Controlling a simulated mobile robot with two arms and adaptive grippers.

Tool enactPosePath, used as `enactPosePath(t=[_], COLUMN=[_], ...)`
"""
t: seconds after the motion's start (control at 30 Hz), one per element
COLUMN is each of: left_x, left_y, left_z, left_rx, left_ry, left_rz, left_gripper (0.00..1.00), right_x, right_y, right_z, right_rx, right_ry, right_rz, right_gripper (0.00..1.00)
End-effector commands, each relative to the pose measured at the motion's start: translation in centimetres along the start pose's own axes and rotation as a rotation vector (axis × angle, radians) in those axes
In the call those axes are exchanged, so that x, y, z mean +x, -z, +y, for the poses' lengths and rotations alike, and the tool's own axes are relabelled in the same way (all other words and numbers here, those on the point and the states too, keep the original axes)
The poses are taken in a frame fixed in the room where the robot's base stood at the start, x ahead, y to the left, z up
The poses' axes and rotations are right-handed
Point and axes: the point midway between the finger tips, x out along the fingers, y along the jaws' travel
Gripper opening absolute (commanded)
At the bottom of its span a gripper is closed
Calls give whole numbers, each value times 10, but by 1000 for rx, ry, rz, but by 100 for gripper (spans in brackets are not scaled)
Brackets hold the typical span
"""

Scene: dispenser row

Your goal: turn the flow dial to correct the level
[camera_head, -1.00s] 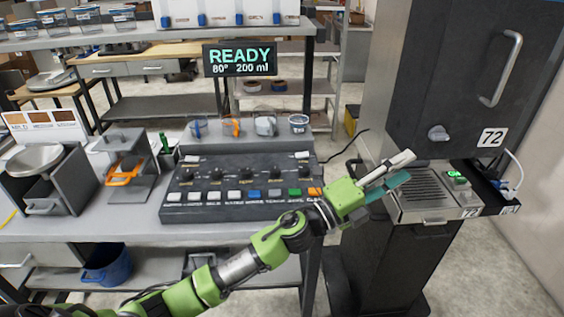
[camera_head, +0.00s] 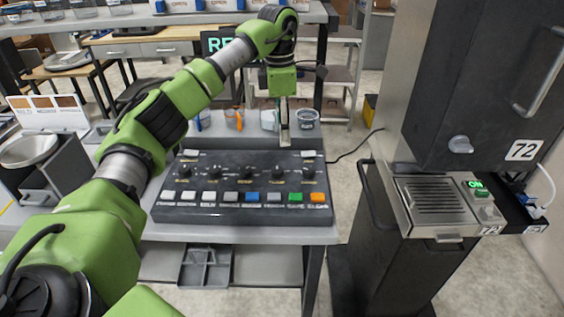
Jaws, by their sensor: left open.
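The dark control panel (camera_head: 240,211) lies on the grey bench. It has a row of several black dials along its upper half, including one dial (camera_head: 278,173) below my gripper and one at the right end (camera_head: 307,172). Their labels are too small to read, so I cannot tell which is the flow dial. My left gripper (camera_head: 284,136) points down behind the dial row, open and seen nearly edge-on, apparently apart from the dials. My right gripper is out of view.
Coloured buttons (camera_head: 252,197) line the panel's front. Several cups, one clear (camera_head: 307,117), stand in a rack behind it. A dark machine (camera_head: 470,90) marked 72 stands right, with a grated tray (camera_head: 436,198) and a green ON display (camera_head: 475,184). A floor gap separates bench and machine.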

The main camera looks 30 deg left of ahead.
Motion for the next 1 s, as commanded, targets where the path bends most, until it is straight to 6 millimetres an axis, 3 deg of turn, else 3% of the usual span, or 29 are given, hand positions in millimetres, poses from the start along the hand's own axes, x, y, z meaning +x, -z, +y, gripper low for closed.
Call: enactPosePath(t=[0.1,0.23,0.7,1.0], left_x=[-8,2,95,125], left_y=[18,21,24,25], left_z=[5,4,4,4], left_rx=[-22,-24,-22,-22], left_ry=[-4,-1,0,-3], left_rz=[47,55,52,48], left_gripper=[41,41,41,41], right_x=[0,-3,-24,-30], right_y=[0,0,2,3], right_z=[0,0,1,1], right_rx=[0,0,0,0], right_ry=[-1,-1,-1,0], right_rz=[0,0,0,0], right_gripper=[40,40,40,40])
